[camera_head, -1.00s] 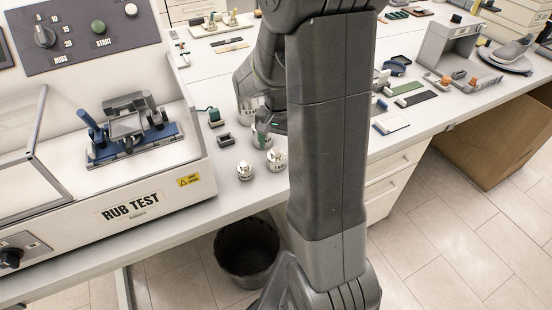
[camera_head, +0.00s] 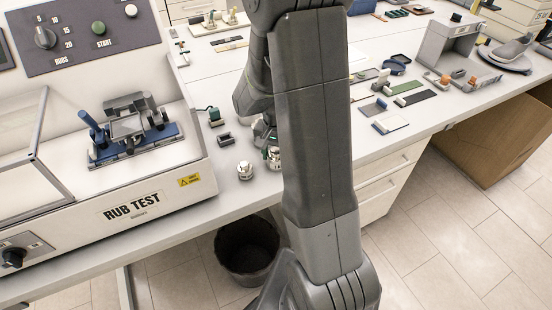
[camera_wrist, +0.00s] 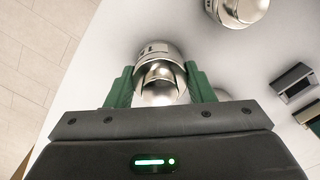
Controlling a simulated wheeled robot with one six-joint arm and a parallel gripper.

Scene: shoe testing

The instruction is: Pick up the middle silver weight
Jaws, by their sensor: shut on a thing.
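My gripper (camera_wrist: 160,85) has its green fingers closed on both sides of a round silver weight (camera_wrist: 162,50) in the wrist view. In the head view this weight (camera_head: 274,160) shows partly at the left edge of my arm, on or just above the bench. Whether it touches the bench is unclear. A second silver weight (camera_head: 245,170) stands upright to its left near the bench's front edge. A silver weight also shows cut off at the top of the wrist view (camera_wrist: 238,10). My arm hides the bench behind it, and any further weight there.
The rub test machine (camera_head: 130,205) stands close on the left. A small dark clamp-like block (camera_head: 224,139) and a green-topped item (camera_head: 214,117) lie behind the weights. Flat samples (camera_head: 391,124) lie to the right. A dark bin (camera_head: 246,255) stands on the floor below.

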